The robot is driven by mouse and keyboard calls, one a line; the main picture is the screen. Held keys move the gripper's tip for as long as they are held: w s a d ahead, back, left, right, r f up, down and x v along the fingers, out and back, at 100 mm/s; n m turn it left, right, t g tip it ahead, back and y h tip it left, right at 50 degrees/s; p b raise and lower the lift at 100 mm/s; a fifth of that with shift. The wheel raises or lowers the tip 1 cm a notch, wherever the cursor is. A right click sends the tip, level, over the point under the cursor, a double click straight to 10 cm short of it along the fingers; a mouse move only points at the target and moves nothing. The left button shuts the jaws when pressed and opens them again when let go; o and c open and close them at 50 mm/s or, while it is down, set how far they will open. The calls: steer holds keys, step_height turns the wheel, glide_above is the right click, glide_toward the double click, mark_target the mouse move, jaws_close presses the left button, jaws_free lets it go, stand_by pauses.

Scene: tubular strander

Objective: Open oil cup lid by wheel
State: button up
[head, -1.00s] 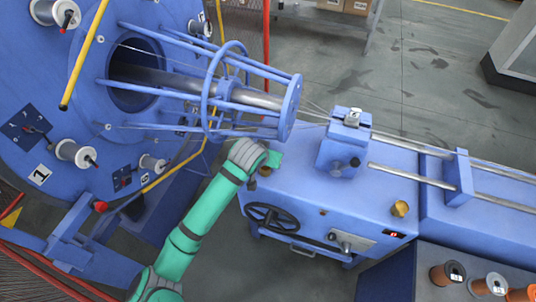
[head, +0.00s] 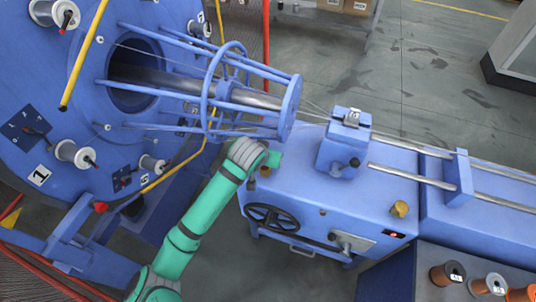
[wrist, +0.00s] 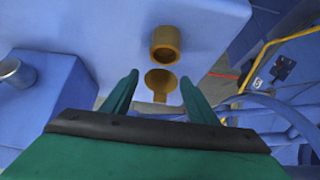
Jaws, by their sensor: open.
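The brass oil cup (wrist: 165,46) by the wheel stands on the blue machine housing, ahead of my gripper in the wrist view. Its round brass lid (wrist: 160,78) with a narrow tab appears beside the cup, swung off its mouth. My gripper (wrist: 159,80) is open, with one green finger on each side of the lid and no visible grip on it. In the head view, my gripper (head: 276,160) is at the housing's back left corner, close beside the cup (head: 265,171). The black handwheel (head: 271,217) is on the housing's front.
Another brass cup (head: 400,209) stands on the housing's right part. A blue block (head: 345,140) with rods rises right of my gripper. The blue strander cage (head: 240,95) and its ring are close behind my wrist. Spools (head: 450,272) stand at the lower right.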

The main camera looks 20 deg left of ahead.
steer(key=v, duration=1)
steer(key=shift+s+a, duration=0.1)
